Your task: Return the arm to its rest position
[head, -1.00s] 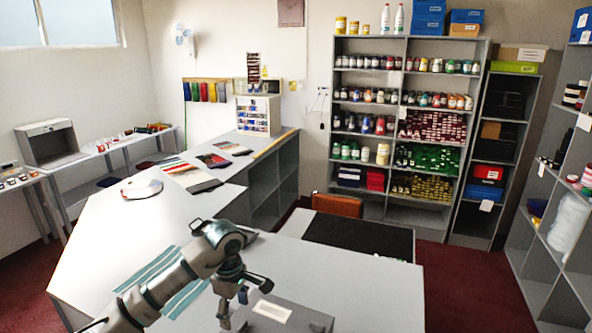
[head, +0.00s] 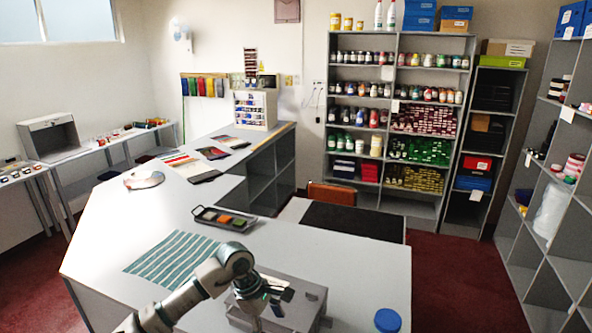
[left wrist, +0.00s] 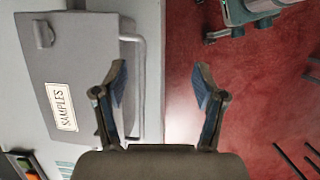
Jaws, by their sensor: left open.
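My left arm comes in from the bottom left in the head view. Its gripper (head: 275,303) is in front of the grey box (head: 312,289) at the counter's front. In the left wrist view the two fingers stand wide apart with nothing between them, and the gripper (left wrist: 160,85) is over the counter's edge, beside the box (left wrist: 85,110) marked SAMPLES. The box has a handle along its side. My right gripper cannot be made out in either view.
A striped teal cloth (head: 168,263) and a dark tray of coloured squares (head: 225,218) lie on the counter (head: 325,258). A blue-lidded jar (head: 388,320) stands right of the box. Red floor (left wrist: 240,100) lies beyond the counter's edge.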

